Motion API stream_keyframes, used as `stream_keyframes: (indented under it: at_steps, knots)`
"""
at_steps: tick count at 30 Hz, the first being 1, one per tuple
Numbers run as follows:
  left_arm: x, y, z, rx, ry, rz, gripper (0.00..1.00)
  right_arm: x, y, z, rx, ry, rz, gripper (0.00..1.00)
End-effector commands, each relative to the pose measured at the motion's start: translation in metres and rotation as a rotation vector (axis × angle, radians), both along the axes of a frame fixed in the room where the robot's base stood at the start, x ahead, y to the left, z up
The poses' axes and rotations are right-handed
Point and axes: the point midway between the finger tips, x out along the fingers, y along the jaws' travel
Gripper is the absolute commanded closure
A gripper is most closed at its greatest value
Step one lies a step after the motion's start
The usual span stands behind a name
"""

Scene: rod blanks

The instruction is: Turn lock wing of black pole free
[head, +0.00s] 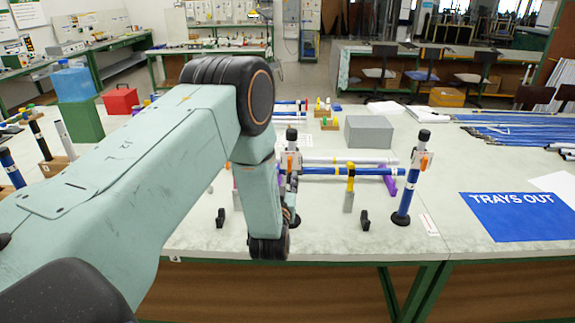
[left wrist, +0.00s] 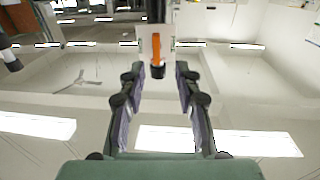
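An upright pole (head: 291,135) with a black cap stands behind my left wrist, and a pale clamp with an orange lock wing (head: 290,160) sits near its top. My arm hides most of its shaft. My left gripper (left wrist: 161,88) is open and empty in the left wrist view. The orange lock wing (left wrist: 156,48) stands upright just ahead, between the fingers' lines, with a dark round end (left wrist: 158,70) below it. I cannot tell whether the fingers touch it. A second upright pole (head: 405,197), blue with a black cap, stands right with its own orange wing (head: 424,161). My right gripper is not in view.
A blue rod (head: 325,170) lies level between the poles, with a yellow-topped stand (head: 349,185) by it. A grey box (head: 369,131) stands behind. A blue "TRAYS OUT" mat (head: 520,215) lies right. Small black holders (head: 365,217) stand near the front edge.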

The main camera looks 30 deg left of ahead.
Motion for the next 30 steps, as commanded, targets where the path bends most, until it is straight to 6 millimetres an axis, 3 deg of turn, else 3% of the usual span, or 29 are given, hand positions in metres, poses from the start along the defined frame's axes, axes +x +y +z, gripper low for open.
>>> stream_keyframes:
  at_steps: [9,24,30]
  knots:
    - [0.041,0.017,0.001,0.000,-0.001,-0.001,0.67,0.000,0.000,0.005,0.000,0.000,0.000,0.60]
    - [0.052,0.023,0.000,0.000,0.001,-0.002,0.67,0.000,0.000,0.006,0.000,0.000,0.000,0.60]
    - [0.052,0.023,0.000,0.000,0.001,-0.002,0.84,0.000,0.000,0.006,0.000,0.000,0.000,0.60]
